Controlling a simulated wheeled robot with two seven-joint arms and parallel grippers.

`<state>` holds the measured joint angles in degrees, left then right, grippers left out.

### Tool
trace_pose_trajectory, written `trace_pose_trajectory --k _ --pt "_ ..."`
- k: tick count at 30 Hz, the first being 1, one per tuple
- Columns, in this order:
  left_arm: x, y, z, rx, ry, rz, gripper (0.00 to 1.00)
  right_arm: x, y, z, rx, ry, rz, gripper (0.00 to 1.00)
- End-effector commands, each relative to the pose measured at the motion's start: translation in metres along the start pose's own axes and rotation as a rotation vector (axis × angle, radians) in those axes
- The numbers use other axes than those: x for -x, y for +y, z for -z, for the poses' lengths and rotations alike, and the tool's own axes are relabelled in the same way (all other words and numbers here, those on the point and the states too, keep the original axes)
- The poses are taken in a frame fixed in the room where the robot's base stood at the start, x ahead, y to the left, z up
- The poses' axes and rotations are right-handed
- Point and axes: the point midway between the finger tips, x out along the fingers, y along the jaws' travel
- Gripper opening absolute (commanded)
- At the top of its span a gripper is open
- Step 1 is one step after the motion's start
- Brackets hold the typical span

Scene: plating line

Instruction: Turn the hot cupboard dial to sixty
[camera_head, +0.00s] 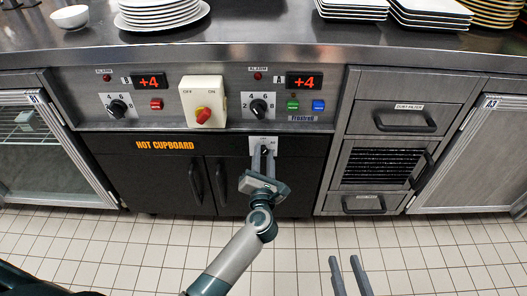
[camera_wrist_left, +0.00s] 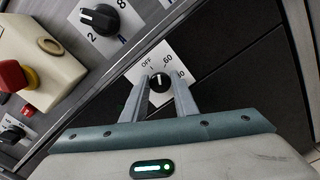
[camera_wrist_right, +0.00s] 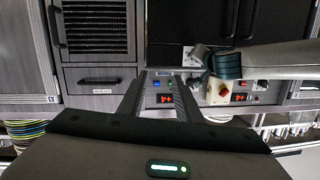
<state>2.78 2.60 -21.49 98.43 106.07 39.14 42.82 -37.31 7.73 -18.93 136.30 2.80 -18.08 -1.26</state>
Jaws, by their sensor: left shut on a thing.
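The hot cupboard dial (camera_wrist_left: 160,83) is a small black knob on a white plate (camera_head: 272,141), on the black cupboard front below the control panel. In the left wrist view the plate shows OFF and 60 near its upper edge, with another number at the right partly hidden. A short white mark shows on the knob, but I cannot tell its exact setting. My left gripper (camera_head: 263,157) is shut on the dial, a finger on either side; it also shows in the left wrist view (camera_wrist_left: 161,86). My right gripper (camera_head: 345,262) is open and empty, low over the floor.
The hot cupboard doors (camera_head: 182,183) have upright handles beside my left arm. Above are two black knobs (camera_head: 117,108), a red and yellow switch (camera_head: 203,115) and displays reading +4. Drawers (camera_head: 391,117) stand at right. Plates (camera_head: 160,12) stand on the counter.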

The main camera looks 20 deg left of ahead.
Motion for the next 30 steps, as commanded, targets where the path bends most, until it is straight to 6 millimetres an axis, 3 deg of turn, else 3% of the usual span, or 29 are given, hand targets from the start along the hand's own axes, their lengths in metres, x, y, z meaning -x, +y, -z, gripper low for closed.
trace_pose_trajectory --k 8,17,30 --pt "0.001 0.000 -0.002 -0.103 0.002 0.003 0.04 0.014 0.016 -0.050 -0.029 -0.306 -0.031 0.31" --pt "0.001 -0.001 -0.002 -0.218 0.003 0.003 0.04 0.052 0.028 -0.099 -0.072 -0.630 -0.059 0.31" --pt "0.001 -0.002 -0.001 -0.400 0.002 0.004 0.04 0.075 0.051 -0.111 -0.042 -0.808 -0.117 0.31"
